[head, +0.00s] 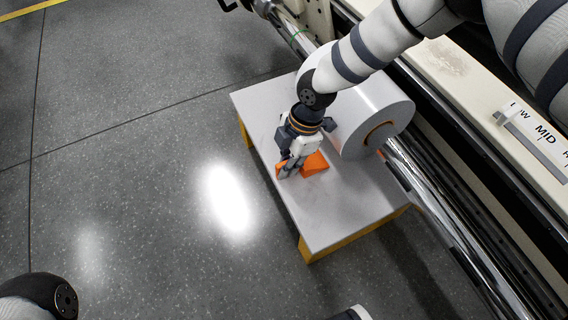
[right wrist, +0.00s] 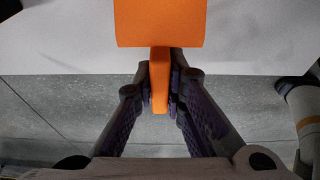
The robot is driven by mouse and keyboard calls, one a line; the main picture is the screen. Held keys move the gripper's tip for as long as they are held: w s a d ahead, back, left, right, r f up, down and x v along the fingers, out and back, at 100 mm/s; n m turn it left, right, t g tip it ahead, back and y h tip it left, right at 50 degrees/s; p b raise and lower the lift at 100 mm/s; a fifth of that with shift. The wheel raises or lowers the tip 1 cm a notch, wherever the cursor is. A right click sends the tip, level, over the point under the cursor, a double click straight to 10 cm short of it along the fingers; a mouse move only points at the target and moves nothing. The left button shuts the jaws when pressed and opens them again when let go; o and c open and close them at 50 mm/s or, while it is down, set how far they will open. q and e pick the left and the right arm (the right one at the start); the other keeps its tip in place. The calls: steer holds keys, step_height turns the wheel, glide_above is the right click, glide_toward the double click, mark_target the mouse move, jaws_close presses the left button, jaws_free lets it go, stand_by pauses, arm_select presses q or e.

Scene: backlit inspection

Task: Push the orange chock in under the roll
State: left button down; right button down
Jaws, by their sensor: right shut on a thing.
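The orange chock (head: 315,164) lies on the white top of a low platform, to the left of the roll. Its handle (right wrist: 159,85) points toward my right gripper (head: 289,168), which is shut on it with one finger on each side. The wide orange body (right wrist: 160,22) is beyond the fingertips in the right wrist view. The pale roll (head: 372,112) lies on the platform with its orange-brown core facing the front right. A narrow strip seems to separate chock and roll, but I cannot tell whether they touch. My left gripper is not in view.
The platform (head: 335,222) has yellow legs and a bare front part. A shiny metal bar (head: 440,205) and a machine rail with a "MID" label (head: 540,138) run along its right side. Open grey floor (head: 130,180) lies to the left, with bright reflections.

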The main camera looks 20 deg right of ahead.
steer(key=shift+d, duration=0.15)
steer(key=c, duration=1.6)
jaws_free()
steer(key=shift+o, duration=0.2)
